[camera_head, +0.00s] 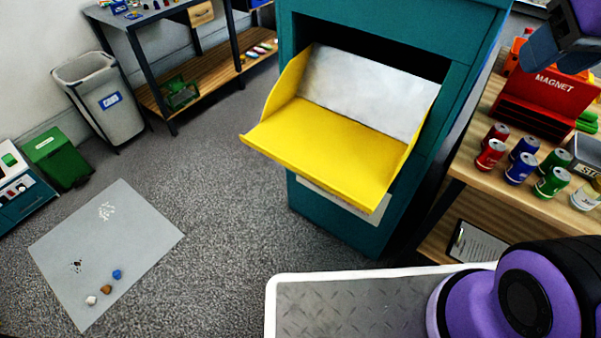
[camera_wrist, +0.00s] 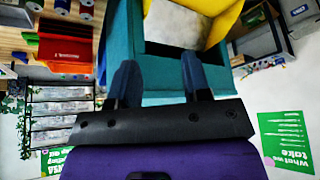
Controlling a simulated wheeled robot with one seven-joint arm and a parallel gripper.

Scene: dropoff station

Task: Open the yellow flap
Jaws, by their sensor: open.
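The yellow flap (camera_head: 325,150) hangs open at the front of the teal dropoff box (camera_head: 350,25). It sticks outward with its yellow side walls showing and a whitish back panel behind it. The flap also shows at the top of the wrist view (camera_wrist: 222,22), beyond my fingers. My gripper (camera_wrist: 158,78) is open, with two separate dark blue fingers and nothing between them. In the head view only part of my gripper shows at the upper right, apart from the flap.
A wooden shelf (camera_head: 470,155) at the right holds several cans and a red magnet bin (camera_head: 545,95). A grey mat (camera_head: 105,245) with small items lies on the floor at left. A grey bin (camera_head: 100,95) stands behind it. Carpet between the mat and the box is clear.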

